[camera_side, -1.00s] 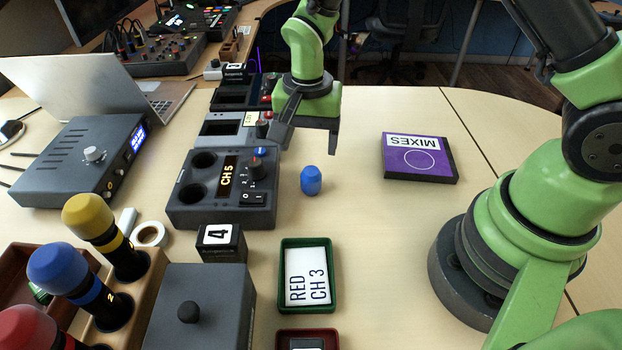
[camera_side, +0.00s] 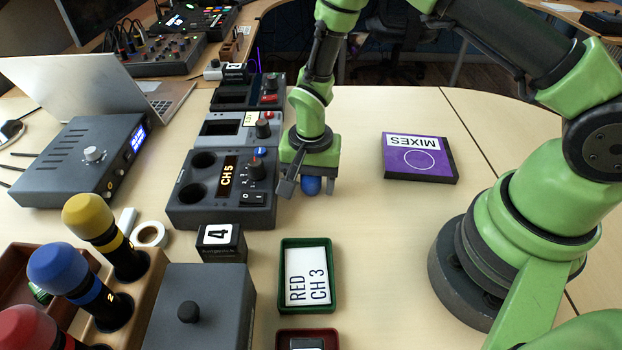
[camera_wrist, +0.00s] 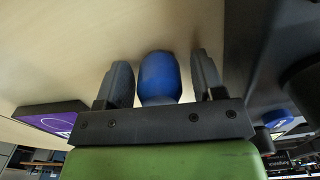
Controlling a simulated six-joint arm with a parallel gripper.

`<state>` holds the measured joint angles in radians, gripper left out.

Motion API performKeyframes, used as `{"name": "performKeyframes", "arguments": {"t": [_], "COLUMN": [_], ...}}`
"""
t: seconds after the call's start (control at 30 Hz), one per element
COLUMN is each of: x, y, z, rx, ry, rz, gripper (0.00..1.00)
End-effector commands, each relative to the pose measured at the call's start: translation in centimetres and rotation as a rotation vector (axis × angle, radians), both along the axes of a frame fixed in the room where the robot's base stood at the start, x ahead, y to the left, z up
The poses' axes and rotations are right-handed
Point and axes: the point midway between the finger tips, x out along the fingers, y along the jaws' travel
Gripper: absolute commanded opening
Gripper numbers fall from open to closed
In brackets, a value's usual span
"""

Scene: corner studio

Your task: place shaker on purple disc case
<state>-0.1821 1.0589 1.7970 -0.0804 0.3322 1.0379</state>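The shaker (camera_side: 311,187) is a small blue egg-like piece standing on the table, mostly hidden under my gripper in the side view. My gripper (camera_side: 309,186) is lowered over it, with a finger on either side. In the wrist view, the shaker (camera_wrist: 159,78) sits between the two open fingers of my gripper (camera_wrist: 160,80), with a visible gap on each side. The purple disc case (camera_side: 420,167), labelled MIXES with a white ring, lies flat to the right of my gripper; its edge also shows in the wrist view (camera_wrist: 45,120).
The grey CH 5 unit (camera_side: 222,215) stands close on the left of my gripper. A green tray (camera_side: 333,300) with a RED CH 3 card lies in front. The table between my gripper and the case is clear.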

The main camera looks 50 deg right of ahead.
Motion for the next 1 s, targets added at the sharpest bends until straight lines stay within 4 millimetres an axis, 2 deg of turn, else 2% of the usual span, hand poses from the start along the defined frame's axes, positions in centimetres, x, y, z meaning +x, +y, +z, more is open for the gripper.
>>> {"name": "performKeyframes", "arguments": {"t": [0.03, 0.17, 0.27, 0.47, 0.63, 0.77, 1.0], "x": [0.0, 0.0, 0.0, 0.0, 0.0, 0.1, 0.1], "y": [0.0, 0.0, 0.0, 0.0, 0.0, 0.0, 0.0], "z": [0.0, 0.0, 0.0, 0.1, 1.2, 3.2, 7.9], "rx": [0.000, 0.000, 0.000, 0.000, 0.000, 0.000, -0.001], "ry": [0.000, 0.000, 0.000, 0.000, -0.001, -0.005, -0.005], "rz": [0.000, 0.001, 0.001, 0.001, 0.001, 0.001, 0.000], "gripper": [0.50, 0.20, 0.14, 0.14, 0.14, 0.14, 0.14]}}
